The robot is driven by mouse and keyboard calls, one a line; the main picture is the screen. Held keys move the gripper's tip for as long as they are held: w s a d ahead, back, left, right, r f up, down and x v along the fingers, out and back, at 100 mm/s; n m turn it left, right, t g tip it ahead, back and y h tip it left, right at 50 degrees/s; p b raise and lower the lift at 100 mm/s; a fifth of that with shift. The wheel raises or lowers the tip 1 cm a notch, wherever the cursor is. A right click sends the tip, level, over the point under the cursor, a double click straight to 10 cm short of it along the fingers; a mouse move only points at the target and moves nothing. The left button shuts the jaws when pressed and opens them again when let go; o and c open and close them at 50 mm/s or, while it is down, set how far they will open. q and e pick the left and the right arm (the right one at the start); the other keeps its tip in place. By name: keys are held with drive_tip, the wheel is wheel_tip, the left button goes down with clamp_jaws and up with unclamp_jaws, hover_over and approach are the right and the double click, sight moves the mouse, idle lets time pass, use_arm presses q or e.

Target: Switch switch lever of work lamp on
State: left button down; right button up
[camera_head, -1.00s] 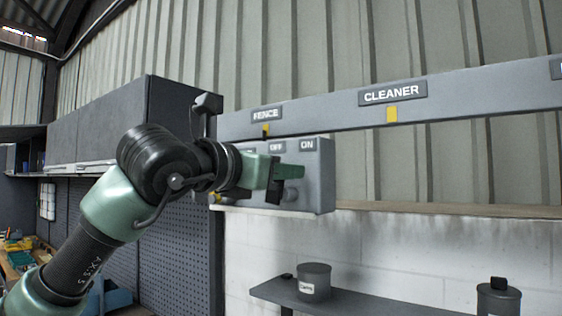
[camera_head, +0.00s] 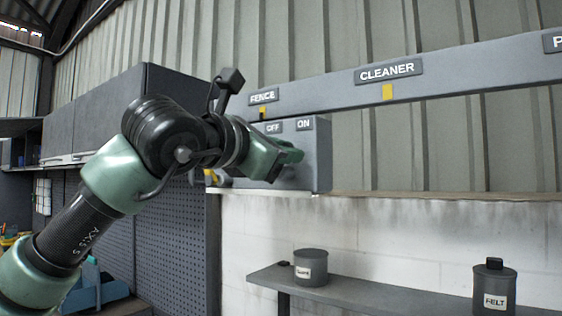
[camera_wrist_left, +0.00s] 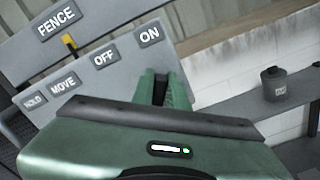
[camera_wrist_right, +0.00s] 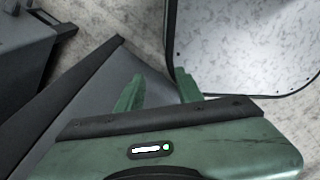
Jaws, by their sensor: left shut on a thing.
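The grey switch box (camera_head: 318,165) hangs on the wall rail under the FENCE sign. Its OFF and ON labels show in the head view; HOLD, MOVE, OFF and ON labels show in the left wrist view. My left gripper (camera_head: 288,156) is at the front of the box, below the ON label. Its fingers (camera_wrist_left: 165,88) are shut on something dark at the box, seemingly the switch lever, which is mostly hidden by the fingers. No lamp can be made out. My right gripper (camera_wrist_right: 158,92) is open, with nothing seen between its fingers, above a grey surface.
The rail (camera_head: 440,87) carries a CLEANER sign (camera_head: 388,72) to the right. A shelf (camera_head: 380,298) below holds a grey tin (camera_head: 311,267) and a FELT canister (camera_head: 494,290). Dark cabinets (camera_head: 105,118) and a pegboard stand left. A pale speckled panel (camera_wrist_right: 245,45) lies near my right gripper.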

idle(0.3)
use_arm(q)
drive_tip(key=c, duration=1.4)
unclamp_jaws()
drive_tip(key=shift+s, duration=0.1)
drive_tip(key=shift+s+a+f, duration=0.1)
drive_tip(key=shift+s, duration=0.1)
drive_tip(key=b+v, duration=0.3)
drive_tip(key=v, duration=0.4)
drive_tip(key=shift+s, duration=0.1)
